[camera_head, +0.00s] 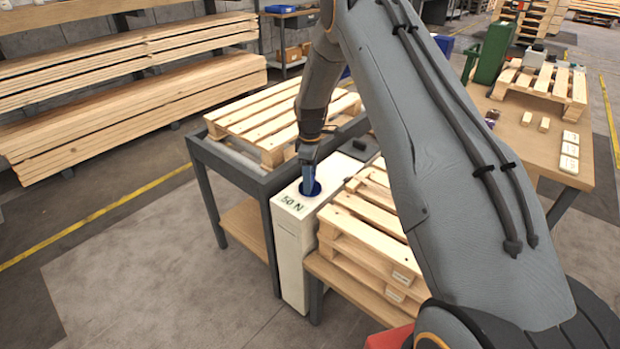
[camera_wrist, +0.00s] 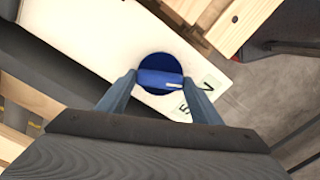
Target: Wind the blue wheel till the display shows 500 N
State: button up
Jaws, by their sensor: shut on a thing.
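The blue wheel (camera_head: 310,188) sits on top of a tall white box (camera_head: 292,240) between two pallet tables. In the wrist view the wheel (camera_wrist: 160,62) is a round dark-blue disc with a raised bar across it and a small pale mark. The display (camera_head: 293,203) on the box top reads 50 N. It also shows, partly covered by a finger, in the wrist view (camera_wrist: 197,97). My gripper (camera_head: 308,178) points down at the wheel. In the wrist view its two fingers (camera_wrist: 160,80) are on either side of the raised bar, shut on it.
A wooden pallet (camera_head: 275,122) lies on the dark-framed table to the left. Stacked pallets (camera_head: 365,235) stand close on the right of the box. A workbench (camera_head: 530,150) is at the right. Floor in front of the box is clear.

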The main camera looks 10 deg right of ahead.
jog(key=m+b, duration=0.2)
jog(key=m, duration=0.4)
jog(key=m+b, duration=0.1)
jog(key=m, duration=0.5)
jog(key=shift+b, duration=0.35)
jog(key=m, duration=0.6)
jog(key=shift+m+b, duration=0.4)
jog(key=m, duration=0.6)
jog(key=shift+b, duration=0.3)
jog(key=shift+m, duration=0.3)
jog(key=shift+r, duration=0.1)
jog(key=o, duration=1.1)
jog(key=shift+c, duration=0.2)
